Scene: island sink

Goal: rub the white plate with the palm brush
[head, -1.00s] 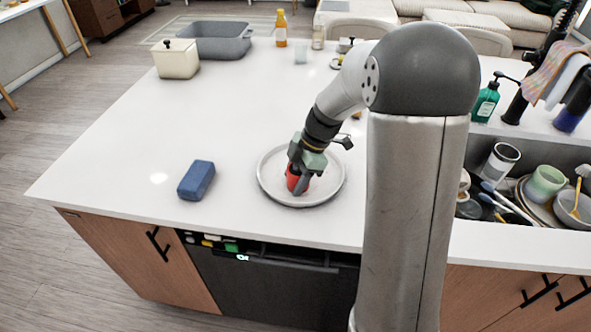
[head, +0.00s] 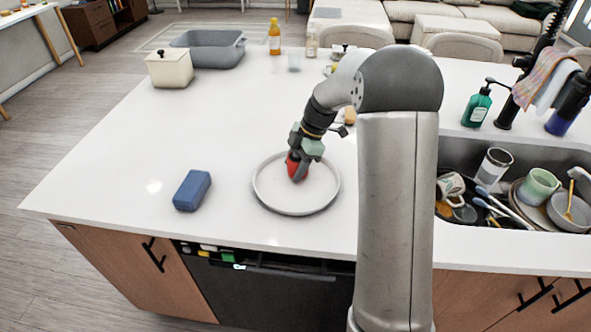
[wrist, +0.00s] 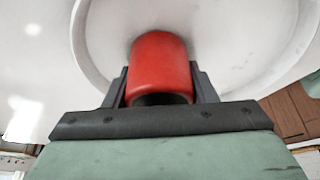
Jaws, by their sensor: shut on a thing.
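The white plate (head: 315,194) lies flat on the counter, to the left of my arm's column.
A blue sponge-like block (head: 192,190) lies left of the plate. The sink (head: 470,152) at right holds dishes and utensils. A cream canister (head: 169,68) and grey tub (head: 208,48) stand at the back left.

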